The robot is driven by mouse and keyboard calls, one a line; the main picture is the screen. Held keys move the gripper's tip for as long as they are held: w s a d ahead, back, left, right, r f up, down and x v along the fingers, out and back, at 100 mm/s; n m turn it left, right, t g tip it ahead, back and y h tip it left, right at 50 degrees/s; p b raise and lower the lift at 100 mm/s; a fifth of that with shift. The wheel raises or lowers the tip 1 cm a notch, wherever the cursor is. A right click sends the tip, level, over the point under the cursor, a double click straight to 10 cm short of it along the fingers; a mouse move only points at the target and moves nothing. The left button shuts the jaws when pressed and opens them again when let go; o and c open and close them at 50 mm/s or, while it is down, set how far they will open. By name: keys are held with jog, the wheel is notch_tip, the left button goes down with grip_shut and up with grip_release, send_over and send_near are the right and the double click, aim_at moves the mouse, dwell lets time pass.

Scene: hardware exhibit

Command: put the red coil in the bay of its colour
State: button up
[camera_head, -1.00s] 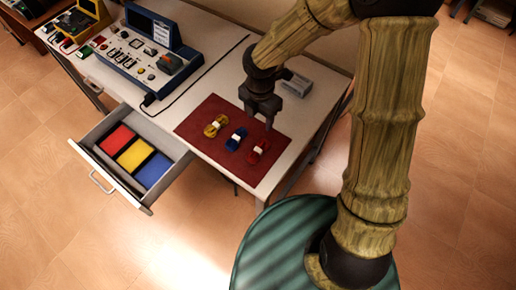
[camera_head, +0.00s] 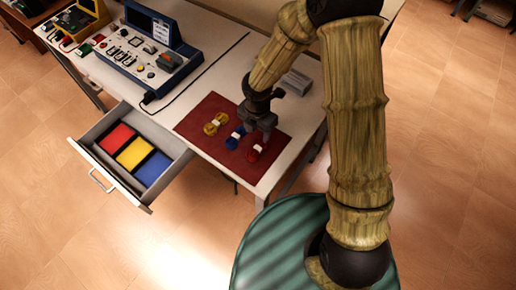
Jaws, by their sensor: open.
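The red coil (camera_head: 256,152) lies at the right end of a row of coils on the dark red mat (camera_head: 203,142). My gripper (camera_head: 257,136) is open and low over the mat, just above and behind the red coil. I cannot tell whether its fingers touch the coil. The blue coil (camera_head: 234,139) is next to it on the left, partly hidden by the gripper. The open drawer (camera_head: 176,150) holds a red bay (camera_head: 116,138), a yellow bay (camera_head: 134,153) and a blue bay (camera_head: 153,169). The bays look empty.
The yellow coil (camera_head: 215,123) lies at the left end of the row. A blue instrument case (camera_head: 150,50) stands behind on the table (camera_head: 212,75), with a black cable beside it. A grey box (camera_head: 296,82) sits behind my gripper. The space above the drawer is clear.

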aim_at(258, 147)
notch_tip(258, 147, down, 4)
jog(key=shift+r, duration=0.2)
jog(key=shift+s+d+f, duration=0.1)
jog(key=shift+s+f, duration=0.05)
jog(key=shift+f, duration=2.45)
grip_shut()
jog(key=shift+r, duration=0.1)
